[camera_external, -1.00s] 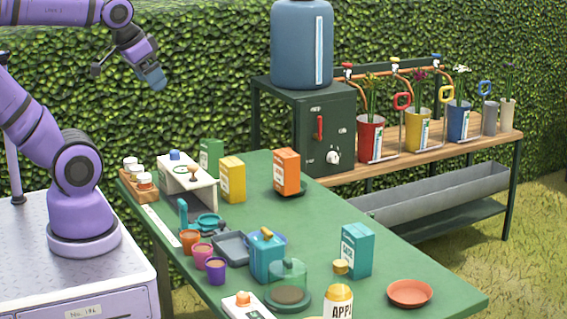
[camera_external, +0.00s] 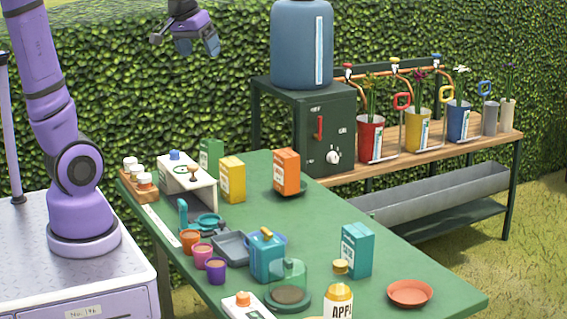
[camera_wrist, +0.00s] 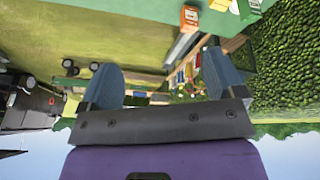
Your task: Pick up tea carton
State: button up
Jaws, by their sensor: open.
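Several cartons stand upright on the green table (camera_external: 320,215): a green carton (camera_external: 211,156), a yellow carton (camera_external: 232,180), an orange carton (camera_external: 287,171) on a dark round base, and a teal carton (camera_external: 357,250). Their labels are too small to read surely, so I cannot tell which is the tea carton. My gripper (camera_external: 184,46) is open and empty, high above the table's far left part, in front of the hedge. In the wrist view my gripper (camera_wrist: 160,72) has its blue fingers spread apart. The orange carton (camera_wrist: 189,17) shows beyond them near the top edge.
A white stand (camera_external: 188,185), cups (camera_external: 215,270), a teal canister (camera_external: 266,258), a glass dome (camera_external: 288,285) and an apple bottle (camera_external: 339,302) crowd the table's left and front. A red-orange dish (camera_external: 409,293) lies at right. The table's middle is fairly clear. A dark green cabinet (camera_external: 315,135) stands behind.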

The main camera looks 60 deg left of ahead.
jog(key=w+a+f+n+g, duration=0.1)
jog(key=w+a+f+n, duration=0.2)
jog(key=w+a, duration=0.65)
jog(key=n+g+y, duration=0.4)
jog(key=n, duration=0.5)
send_over(213, 140)
jog(key=w+d, duration=0.1)
jog(key=d, duration=0.4)
notch_tip(213, 140, down, 31)
jog(key=shift+n+g, duration=0.3)
jog(key=x, duration=0.6)
jog(key=shift+w+a+f, duration=0.1)
jog(key=shift+a, duration=0.15)
jog(key=x, duration=0.4)
jog(key=shift+s+a+f, duration=0.1)
jog(key=shift+s, duration=0.15)
jog(key=shift+a+f, duration=0.15)
jog(key=shift+f, duration=0.35)
